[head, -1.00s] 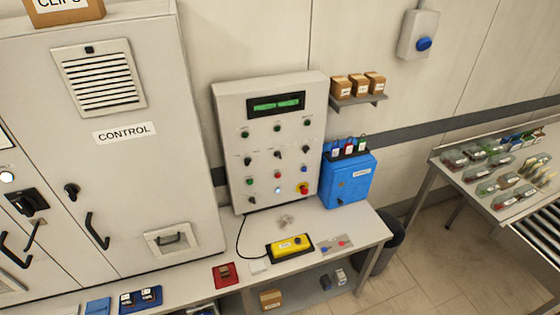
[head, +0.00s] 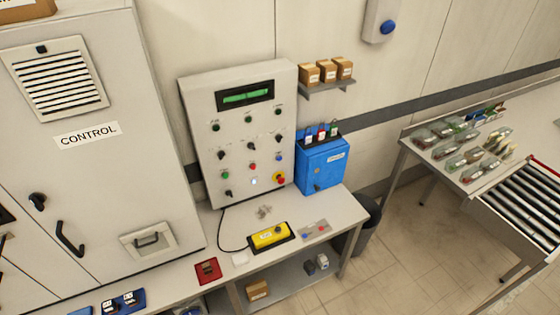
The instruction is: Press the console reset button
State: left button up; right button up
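The grey console (head: 240,125) stands on the bench against the wall, with a lit green display (head: 246,95) at its top. Its sloped front carries several rows of small knobs and buttons. In the bottom row are a dark knob, a white lit button (head: 254,181) and a red button on a yellow ring (head: 279,179). The labels are too small to read, so I cannot tell from lettering which one is the reset button. Neither of my grippers is in the head view.
The bench (head: 330,225) holds a yellow pendant (head: 269,235), a red item (head: 207,271) and a blue box (head: 321,165). A grey cabinet (head: 95,190) stands left, a dark bin (head: 366,225) right. A roller conveyor (head: 520,205) is farther right; open floor lies before it.

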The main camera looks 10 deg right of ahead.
jog(key=shift+d, duration=0.35)
jog(key=c, duration=1)
grip_shut()
jog(key=shift+w+a, duration=0.1)
jog(key=shift+a, duration=0.2)
jog(key=shift+d, duration=0.15)
